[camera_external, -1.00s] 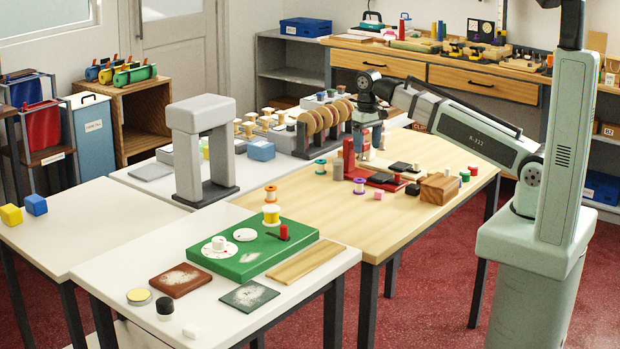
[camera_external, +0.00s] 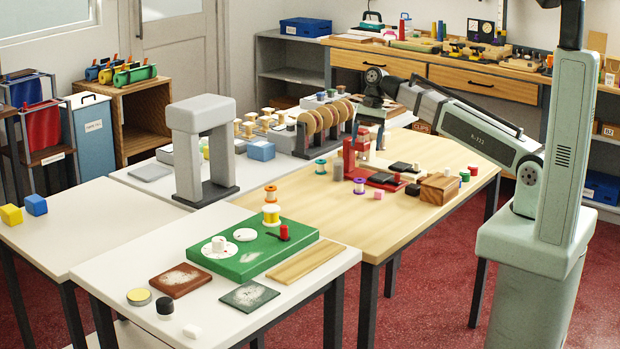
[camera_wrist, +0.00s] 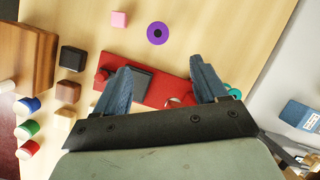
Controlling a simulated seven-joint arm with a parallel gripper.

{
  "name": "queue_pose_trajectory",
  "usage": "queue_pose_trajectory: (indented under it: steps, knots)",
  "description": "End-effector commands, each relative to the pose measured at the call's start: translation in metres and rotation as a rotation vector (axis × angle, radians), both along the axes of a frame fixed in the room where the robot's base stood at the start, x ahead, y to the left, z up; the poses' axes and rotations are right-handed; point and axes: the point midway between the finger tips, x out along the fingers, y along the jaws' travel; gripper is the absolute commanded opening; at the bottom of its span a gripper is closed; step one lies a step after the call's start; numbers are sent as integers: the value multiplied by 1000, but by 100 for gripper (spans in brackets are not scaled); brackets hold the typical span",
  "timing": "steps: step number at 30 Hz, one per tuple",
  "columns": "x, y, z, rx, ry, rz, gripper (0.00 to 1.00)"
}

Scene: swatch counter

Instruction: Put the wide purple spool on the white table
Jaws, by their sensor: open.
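The wide purple spool (camera_external: 359,186) stands upright on the wooden table, near the front of the red stand. In the wrist view the purple spool (camera_wrist: 157,33) shows from above with a dark centre, beyond my fingertips. My gripper (camera_wrist: 160,66) is open and empty, its two blue fingers spread above the red stand. In the external view my gripper (camera_external: 371,138) hangs above and behind the red stand, well apart from the spool, and is partly hidden. The white table (camera_external: 115,266) in the foreground holds a green board.
Close to the purple spool are a pink cube (camera_external: 378,196), a grey cylinder (camera_external: 338,172), the red stand (camera_external: 349,158) and a wooden block (camera_external: 438,189). A teal spool (camera_external: 320,166) stands to the left. A grey arch (camera_external: 186,150) rises left of the wooden table.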

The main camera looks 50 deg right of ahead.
Motion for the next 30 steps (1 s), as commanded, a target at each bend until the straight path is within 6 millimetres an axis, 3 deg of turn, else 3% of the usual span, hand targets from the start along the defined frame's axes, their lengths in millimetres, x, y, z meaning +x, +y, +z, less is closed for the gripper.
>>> queue_pose_trajectory:
  steps: [6, 14, 30]
  knots:
    - [-2, 5, 2, 13, 113, -261, 72]
    - [-3, 7, -3, 5, 159, -373, 72]
    - [-8, 34, -69, 4, 159, -372, 72]
